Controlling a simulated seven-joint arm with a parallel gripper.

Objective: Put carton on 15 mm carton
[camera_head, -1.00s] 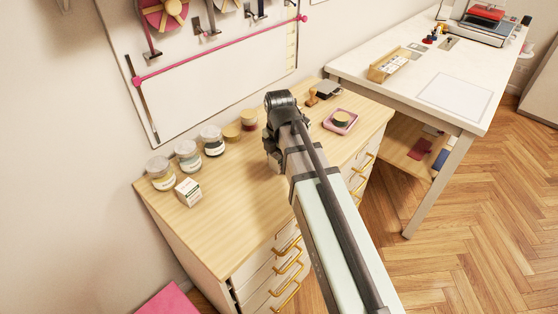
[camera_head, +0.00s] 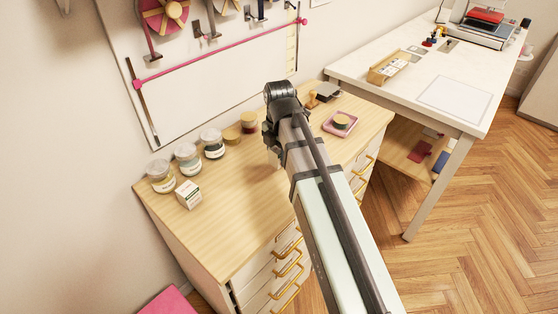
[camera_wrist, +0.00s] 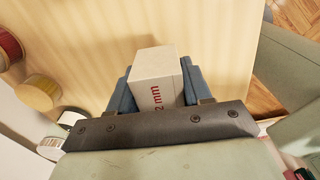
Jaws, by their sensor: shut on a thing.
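My gripper (camera_wrist: 158,86) is shut on a pale carton (camera_wrist: 156,66) with red lettering that ends in "2 mm". The carton sits between the two blue-grey fingers, above the wooden top. In the head view my arm hides the held carton and the fingertips. Another small white carton (camera_head: 188,194) stands on the cabinet top at the left, in front of the jars. Its print is too small to read. My gripper is to the right of it and well apart from it.
Clear jars (camera_head: 187,158) and amber-lidded jars (camera_head: 232,135) line the back of the wooden cabinet top (camera_head: 225,235). A pink tray (camera_head: 340,123) and a stamp (camera_head: 312,99) are on the right. The top's front left is clear.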

